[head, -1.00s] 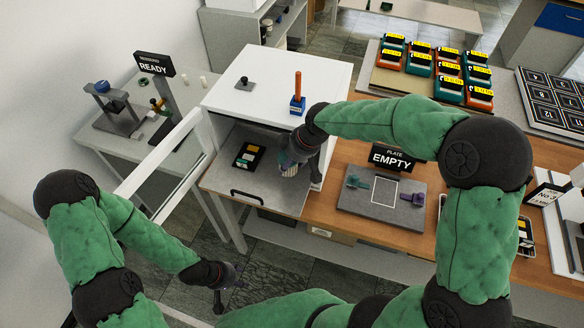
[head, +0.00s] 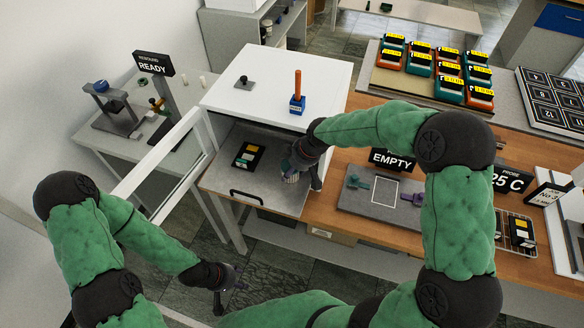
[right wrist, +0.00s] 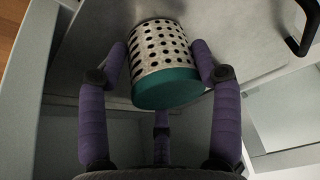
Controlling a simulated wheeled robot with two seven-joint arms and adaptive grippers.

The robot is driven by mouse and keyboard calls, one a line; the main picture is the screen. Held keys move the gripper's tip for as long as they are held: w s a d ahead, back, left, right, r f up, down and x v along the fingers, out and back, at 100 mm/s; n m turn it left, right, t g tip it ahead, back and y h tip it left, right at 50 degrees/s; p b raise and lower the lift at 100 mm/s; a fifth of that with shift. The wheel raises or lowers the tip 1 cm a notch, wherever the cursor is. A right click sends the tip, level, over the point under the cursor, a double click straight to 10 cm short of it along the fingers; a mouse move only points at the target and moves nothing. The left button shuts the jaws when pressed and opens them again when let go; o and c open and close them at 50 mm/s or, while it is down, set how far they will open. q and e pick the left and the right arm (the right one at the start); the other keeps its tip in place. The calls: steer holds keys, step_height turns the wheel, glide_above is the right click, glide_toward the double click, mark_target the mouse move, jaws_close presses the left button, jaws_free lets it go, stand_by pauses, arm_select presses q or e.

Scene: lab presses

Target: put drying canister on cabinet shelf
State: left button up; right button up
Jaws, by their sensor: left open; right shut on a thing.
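The drying canister (right wrist: 162,50) is a pale perforated cylinder with a teal end. My right gripper (right wrist: 160,68) is shut on it, with purple fingers on both sides. In the head view, the canister (head: 289,173) is partly hidden by my right gripper (head: 299,165), at the right side of the cabinet opening. The cabinet (head: 270,82) is white, with a grey shelf (head: 225,180) at its open front. I cannot tell whether the canister touches the shelf. My left gripper (head: 228,285) is open and empty, low in front of the cabinet.
A black case with yellow labels (head: 248,155) lies on the shelf, left of the canister. A black handle (head: 246,197) is at the shelf's front. A white door frame (head: 165,160) stands open at left. A grey plate (head: 350,200) lies on the wooden bench at right.

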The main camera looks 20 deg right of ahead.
steer(key=shift+f, duration=0.1)
steer(key=o, duration=1.4)
steer(key=shift+c, duration=0.2)
steer(key=shift+r, duration=0.2)
steer(key=v, duration=0.7)
steer(key=shift+r+p, duration=0.15)
steer(key=shift+p, duration=0.25)
steer(key=shift+s, duration=0.1)
